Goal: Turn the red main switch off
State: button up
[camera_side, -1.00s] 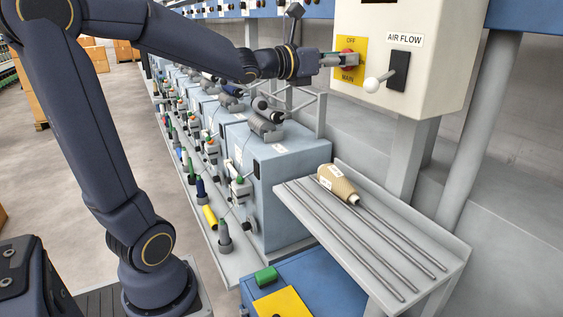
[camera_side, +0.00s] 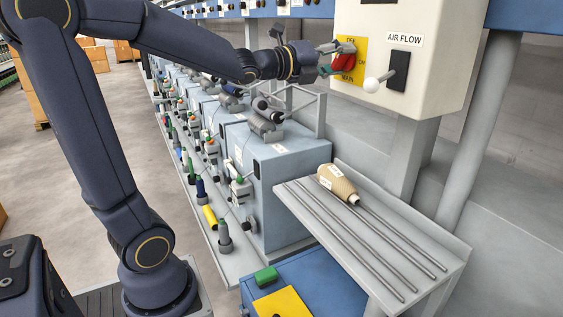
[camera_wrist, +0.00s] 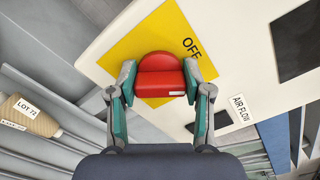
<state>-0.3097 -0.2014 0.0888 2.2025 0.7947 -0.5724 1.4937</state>
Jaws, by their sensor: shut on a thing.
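The red main switch (camera_side: 345,62) is a round knob with a raised grip bar on a yellow plate (camera_side: 356,73) marked OFF at the top and MAIN below. My gripper (camera_side: 336,60) is shut on it, one finger higher and one lower in the side view. In the wrist view the red knob (camera_wrist: 160,78) sits between both fingertips of my gripper (camera_wrist: 160,84). A small white mark shows at the right end of its bar, below the tilted word OFF (camera_wrist: 191,48). The MAIN label is hidden there.
An AIR FLOW lever with a white ball (camera_side: 371,85) projects close to the right of the switch. Below is a grey shelf (camera_side: 388,243) with rods and a beige yarn cone (camera_side: 336,181). Spinning machines (camera_side: 282,165) stand to the left.

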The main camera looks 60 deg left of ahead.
jog(key=n, duration=0.7)
jog(key=shift+f, duration=0.1)
dwell(0.6)
jog(key=o, duration=1.2)
jog(key=shift+c, duration=0.2)
jog(key=s, duration=1.2)
